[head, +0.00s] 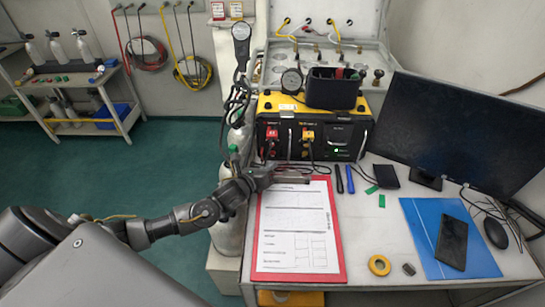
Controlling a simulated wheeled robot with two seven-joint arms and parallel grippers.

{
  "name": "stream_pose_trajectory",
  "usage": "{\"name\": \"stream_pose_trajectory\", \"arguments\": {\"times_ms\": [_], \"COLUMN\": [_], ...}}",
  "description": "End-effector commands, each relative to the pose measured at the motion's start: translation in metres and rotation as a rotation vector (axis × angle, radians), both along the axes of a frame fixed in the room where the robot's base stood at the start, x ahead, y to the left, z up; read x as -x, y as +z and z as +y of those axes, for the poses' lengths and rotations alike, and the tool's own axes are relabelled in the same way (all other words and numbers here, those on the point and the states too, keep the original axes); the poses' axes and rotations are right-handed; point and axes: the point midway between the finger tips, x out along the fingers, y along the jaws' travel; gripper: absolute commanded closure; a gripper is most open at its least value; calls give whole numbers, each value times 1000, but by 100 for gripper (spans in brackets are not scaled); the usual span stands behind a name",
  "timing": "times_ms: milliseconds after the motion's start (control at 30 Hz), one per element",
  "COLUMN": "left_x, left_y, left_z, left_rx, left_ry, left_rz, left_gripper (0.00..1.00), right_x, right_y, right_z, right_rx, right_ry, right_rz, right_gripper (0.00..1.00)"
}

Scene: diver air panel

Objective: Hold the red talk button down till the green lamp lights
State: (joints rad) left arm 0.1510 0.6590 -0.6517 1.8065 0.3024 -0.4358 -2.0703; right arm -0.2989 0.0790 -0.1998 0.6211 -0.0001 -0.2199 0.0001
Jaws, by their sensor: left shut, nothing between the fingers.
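The black and yellow diver air panel (350,128) stands at the back of the desk. A red part (271,133), which looks like the talk button, is on the left of its front face. A small green spot (336,149) shows on the right of the face; I cannot tell if it is the lamp. My left gripper (305,180) is shut and empty, in front of the panel and over the top of the clipboard. It is below the red part in the picture and appears apart from it. My right gripper is not in view.
A red clipboard (260,260) with a paper form lies in front of the panel. A grey cylinder (230,235) stands left of the desk, near my left arm. A monitor (448,130), blue folder (425,225) and yellow tape roll (379,265) are to the right.

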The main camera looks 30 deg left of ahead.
Motion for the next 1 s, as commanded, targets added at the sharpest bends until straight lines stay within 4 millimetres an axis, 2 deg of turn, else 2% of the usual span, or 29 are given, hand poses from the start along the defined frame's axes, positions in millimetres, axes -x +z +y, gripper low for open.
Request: {"name": "stream_pose_trajectory", "arguments": {"times_ms": [100,300,1000], "left_x": [-10,-19,-20], "left_y": [-1,0,0], "left_z": [5,9,10], "left_rx": [-2,0,1], "left_ry": [0,0,0], "left_rz": [-1,0,0], "left_gripper": [100,100,100], "right_x": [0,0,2], "right_y": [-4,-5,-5], "right_z": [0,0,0], "right_rx": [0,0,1], "right_ry": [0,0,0], "right_rz": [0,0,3], "right_gripper": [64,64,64]}}
